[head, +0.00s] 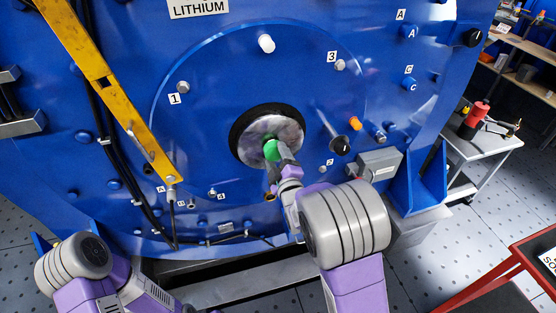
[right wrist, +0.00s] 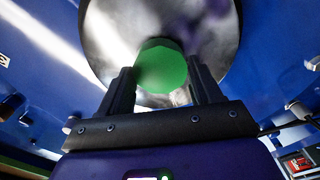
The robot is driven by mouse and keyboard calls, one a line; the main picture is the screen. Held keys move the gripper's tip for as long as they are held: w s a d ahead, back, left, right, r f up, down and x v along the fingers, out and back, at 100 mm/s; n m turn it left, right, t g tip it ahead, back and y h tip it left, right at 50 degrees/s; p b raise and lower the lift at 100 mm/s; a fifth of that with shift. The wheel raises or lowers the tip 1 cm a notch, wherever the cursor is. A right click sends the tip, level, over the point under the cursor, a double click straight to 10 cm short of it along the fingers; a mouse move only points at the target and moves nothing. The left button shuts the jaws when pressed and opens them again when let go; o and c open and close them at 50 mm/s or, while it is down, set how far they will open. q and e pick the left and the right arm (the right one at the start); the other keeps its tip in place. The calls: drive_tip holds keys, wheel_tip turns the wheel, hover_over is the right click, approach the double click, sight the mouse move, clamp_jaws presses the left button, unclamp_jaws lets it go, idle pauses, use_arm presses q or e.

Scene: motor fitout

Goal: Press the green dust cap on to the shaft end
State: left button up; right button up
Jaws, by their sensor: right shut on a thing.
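The green dust cap (head: 271,150) is in front of the silver shaft end (head: 287,129) at the centre of the big blue motor face. My right gripper (head: 279,154) is shut on the cap. In the right wrist view the cap (right wrist: 162,68) sits between the two dark fingers (right wrist: 163,84), with the shiny shaft end (right wrist: 112,35) right behind it. I cannot tell whether the cap touches the shaft end. My left arm shows low at the left in the head view; its gripper is not visible.
A black ring surrounds the shaft end. A yellow bar (head: 98,75) runs down the motor's left side with black cables behind it. A black knob (head: 340,144), an orange knob (head: 355,123) and a grey box (head: 379,165) sit to the right. A grey side table (head: 479,150) stands farther right.

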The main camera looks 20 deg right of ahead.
drive_tip(key=shift+w, duration=0.1)
drive_tip(key=o, duration=1.1)
drive_tip(key=s+p, duration=0.1)
drive_tip(key=s, duration=0.6)
drive_tip(key=shift+s, duration=0.25)
drive_tip(key=shift+d, duration=0.1)
